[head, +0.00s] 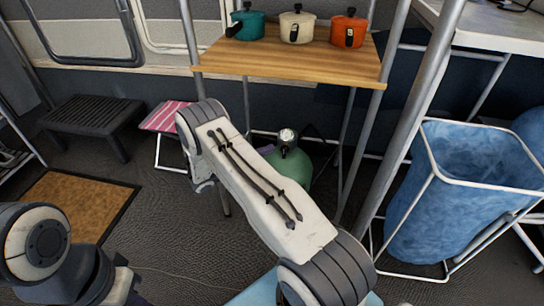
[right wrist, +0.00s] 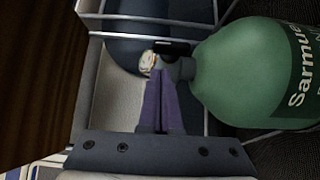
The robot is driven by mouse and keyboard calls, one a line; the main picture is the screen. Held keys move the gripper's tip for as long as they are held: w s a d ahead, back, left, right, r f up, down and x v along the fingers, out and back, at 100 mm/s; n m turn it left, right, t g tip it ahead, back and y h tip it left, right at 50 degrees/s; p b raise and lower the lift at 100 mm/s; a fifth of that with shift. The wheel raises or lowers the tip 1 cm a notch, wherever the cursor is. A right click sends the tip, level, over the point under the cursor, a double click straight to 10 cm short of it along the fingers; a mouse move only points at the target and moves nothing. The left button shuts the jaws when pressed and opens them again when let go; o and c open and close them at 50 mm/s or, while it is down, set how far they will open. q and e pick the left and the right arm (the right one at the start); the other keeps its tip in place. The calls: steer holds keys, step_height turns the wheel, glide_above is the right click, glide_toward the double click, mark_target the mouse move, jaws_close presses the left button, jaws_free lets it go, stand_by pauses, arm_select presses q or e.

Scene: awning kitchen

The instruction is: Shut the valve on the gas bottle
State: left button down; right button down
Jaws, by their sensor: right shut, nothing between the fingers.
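The green gas bottle (head: 297,172) stands on the floor under the wooden shelf, partly hidden behind my right arm. Its round gauge (head: 287,136) shows on top. In the right wrist view the bottle (right wrist: 250,72) lies sideways at the right, with its grey valve neck (right wrist: 181,69), a black handle (right wrist: 172,47) and the gauge (right wrist: 148,64) pointing left. My right gripper (right wrist: 160,84) has purple fingers shut with nothing between them, tips close to the gauge and neck; I cannot tell whether they touch. In the head view only a sliver of it (head: 265,150) shows. My left gripper is not in view.
The wooden shelf (head: 290,62) holds a teal, a cream and an orange pot above the bottle. Metal poles (head: 410,110) and a blue bag in a frame (head: 440,215) stand to the right. A pink striped stool (head: 165,117) and black step (head: 85,117) are left.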

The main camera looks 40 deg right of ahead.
mark_target(285, 151)
steer(key=shift+s+d+b, duration=0.3)
steer(key=shift+s+d, duration=0.45)
steer(key=shift+s, duration=0.1)
steer(key=shift+r, duration=0.1)
steer(key=shift+r+p, duration=0.1)
steer(key=shift+p, duration=0.2)
steer(key=shift+m, duration=0.3)
steer(key=shift+s+r+m+y+p, duration=0.15)
steer(key=shift+m+y+p, duration=0.15)
steer(key=shift+y+p, duration=0.25)
